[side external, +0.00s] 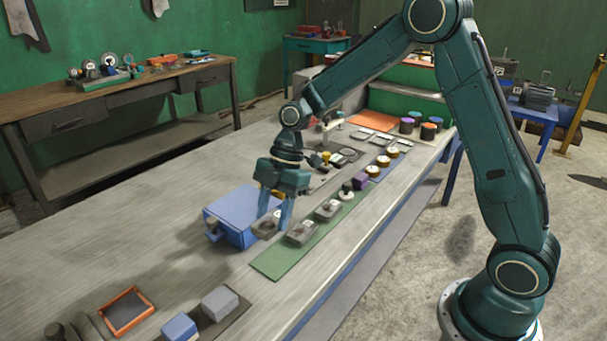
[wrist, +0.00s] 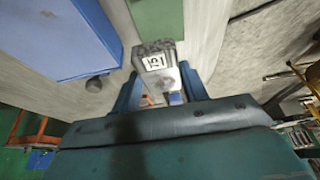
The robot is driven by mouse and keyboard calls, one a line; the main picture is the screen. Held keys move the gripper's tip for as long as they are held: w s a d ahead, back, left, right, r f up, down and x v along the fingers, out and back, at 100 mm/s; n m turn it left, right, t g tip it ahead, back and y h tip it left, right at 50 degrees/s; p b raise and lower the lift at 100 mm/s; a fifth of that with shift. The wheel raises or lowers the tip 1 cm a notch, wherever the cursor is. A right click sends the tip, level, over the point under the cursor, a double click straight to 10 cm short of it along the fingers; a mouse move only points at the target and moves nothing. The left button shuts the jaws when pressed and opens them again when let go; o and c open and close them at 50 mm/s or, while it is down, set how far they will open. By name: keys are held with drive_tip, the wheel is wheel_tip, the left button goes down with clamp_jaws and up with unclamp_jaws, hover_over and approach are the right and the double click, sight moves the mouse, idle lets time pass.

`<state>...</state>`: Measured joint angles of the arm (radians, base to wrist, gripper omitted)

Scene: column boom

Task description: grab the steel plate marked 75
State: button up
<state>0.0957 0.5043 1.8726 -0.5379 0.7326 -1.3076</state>
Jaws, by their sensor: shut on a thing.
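The steel plate marked 75 (wrist: 158,66) is a grey block with a white label, seen in the wrist view between my two fingers. In the side view the same grey plate (side external: 266,224) shows between the fingertips, beside the blue box. My gripper (side external: 274,217) points down and is shut on this plate; it also shows in the wrist view (wrist: 162,92). The fingers hide part of the plate's sides. I cannot tell whether it is clear of the table.
A blue box (side external: 231,214) with a dark knob stands close left of my gripper. Two similar grey plates (side external: 302,232) (side external: 328,210) sit on a green mat (side external: 268,265). An orange-framed tray (side external: 126,311) and grey and blue blocks are at the near end. The left middle of the table is bare.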

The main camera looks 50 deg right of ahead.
sight(274, 218)
wheel_tip(274, 218, up, 11)
idle(0.4)
drive_tip(key=shift+f, duration=0.15)
idle(0.4)
